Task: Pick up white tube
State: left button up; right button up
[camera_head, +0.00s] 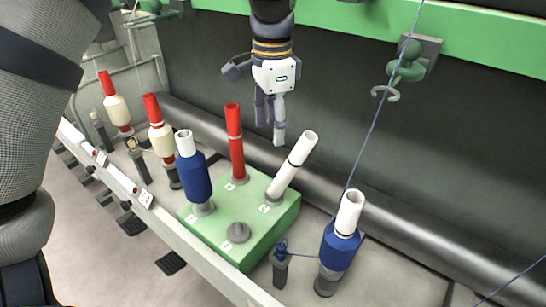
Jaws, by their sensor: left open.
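A bare white tube (287,175) with a dark ring around it stands tilted on a grey peg at the right corner of the green block (222,242). My left gripper (270,132) points down above and behind the block. Its fingers are apart and hold nothing. One fingertip appears close to the upper left of the white tube; I cannot tell the gap in depth. A bare red tube (235,145) stands on the same block to the left of the fingers. My right gripper is out of view.
A blue yarn bobbin (195,180) with a white tube top stands on the block; another blue bobbin (339,250) stands at the right. Cream bobbins (161,141) on red tubes stand at the left. A dark roller (400,232) runs behind, and a thread (375,115) hangs at the right.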

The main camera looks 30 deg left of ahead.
pick_arm(q)
send_over(275, 179)
jog(key=f, duration=0.7)
jog(key=shift+w+a, duration=0.2)
jog(key=shift+w, duration=0.05)
jog(key=shift+f, duration=0.2)
jog(key=shift+f, duration=0.25)
grip_shut()
jog(key=c, duration=1.1)
grip_release()
jog(key=o, duration=1.8)
jog(key=shift+r, duration=0.1)
